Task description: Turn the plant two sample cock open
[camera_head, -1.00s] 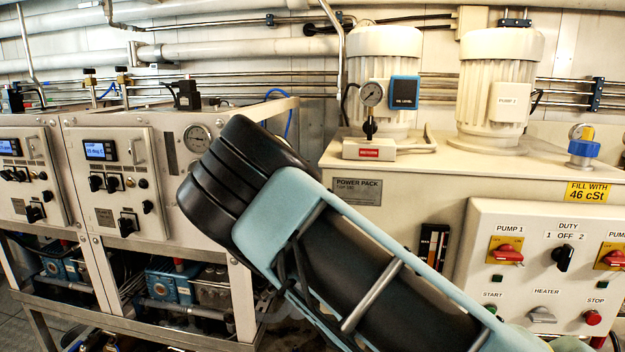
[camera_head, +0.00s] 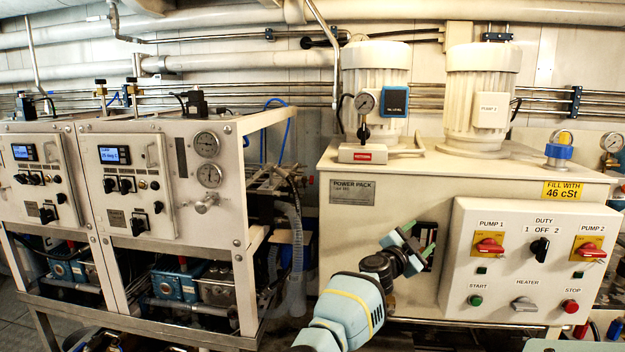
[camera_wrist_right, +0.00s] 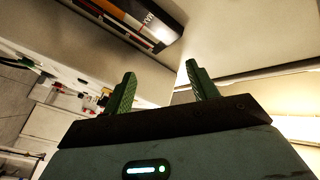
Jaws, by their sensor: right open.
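Two white plant units stand at the left in the head view. The nearer unit, plant two by its position (camera_head: 178,215), carries a lit blue display, black knobs and two round gauges. A small silver valve with a round knob (camera_head: 206,203) sticks out below the gauges and may be the sample cock; its setting is too small to tell. My right gripper (camera_head: 414,250) is in front of the power pack, well to the right of the valve. In the right wrist view its two green fingers (camera_wrist_right: 160,76) are apart and empty. My left gripper is not in view.
The power pack (camera_head: 400,195) stands at the right, with a control panel (camera_head: 527,262) of red and black switches close to my right gripper. Clear hoses (camera_head: 295,235) hang between the plant frame and the power pack. There is open space in front of the valve.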

